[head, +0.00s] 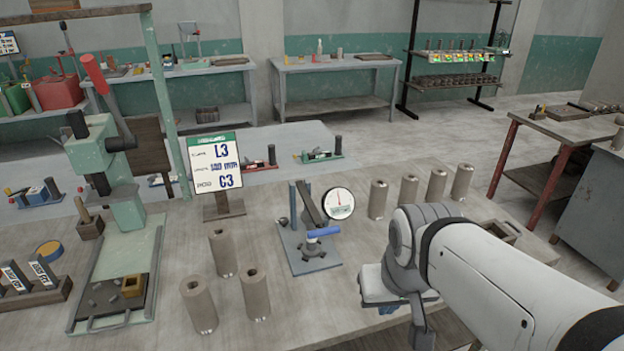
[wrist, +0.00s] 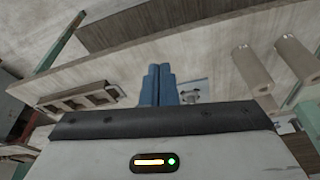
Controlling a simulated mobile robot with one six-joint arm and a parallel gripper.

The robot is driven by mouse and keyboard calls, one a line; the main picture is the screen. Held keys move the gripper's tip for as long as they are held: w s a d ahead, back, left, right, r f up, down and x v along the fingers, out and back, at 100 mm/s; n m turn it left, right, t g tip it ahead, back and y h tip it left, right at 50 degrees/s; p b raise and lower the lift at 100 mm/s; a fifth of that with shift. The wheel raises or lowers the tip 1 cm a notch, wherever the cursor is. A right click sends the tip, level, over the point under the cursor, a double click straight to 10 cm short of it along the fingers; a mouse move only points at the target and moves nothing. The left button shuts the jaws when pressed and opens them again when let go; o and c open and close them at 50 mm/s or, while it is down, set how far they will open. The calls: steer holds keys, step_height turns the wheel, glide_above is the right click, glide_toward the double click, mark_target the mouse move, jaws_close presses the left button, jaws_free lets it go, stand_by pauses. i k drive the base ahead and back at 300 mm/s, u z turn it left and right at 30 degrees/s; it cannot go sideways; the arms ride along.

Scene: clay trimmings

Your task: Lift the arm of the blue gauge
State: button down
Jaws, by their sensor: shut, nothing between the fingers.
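The blue gauge stands on the bench in the middle of the head view. My gripper (wrist: 158,84) shows two blue fingers pressed together and empty in the wrist view. In the head view my white hand is right of the gauge and nearer, apart from it; the fingertips are hard to make out there. Part of a pale plate with a dark star-shaped piece, probably the gauge's base (wrist: 192,92), shows beside the fingers in the wrist view.
Several clay cylinders stand left of the gauge (head: 222,252) and behind it to the right (head: 378,198). A sign (head: 214,163) stands behind left. A green press (head: 115,190) is at far left. A wooden box (head: 488,233) lies right, partly behind my arm.

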mark_target(316, 217)
steer(key=z, duration=1)
steer(key=k, duration=1.1)
steer(key=u, duration=0.8)
steer(key=i, duration=1)
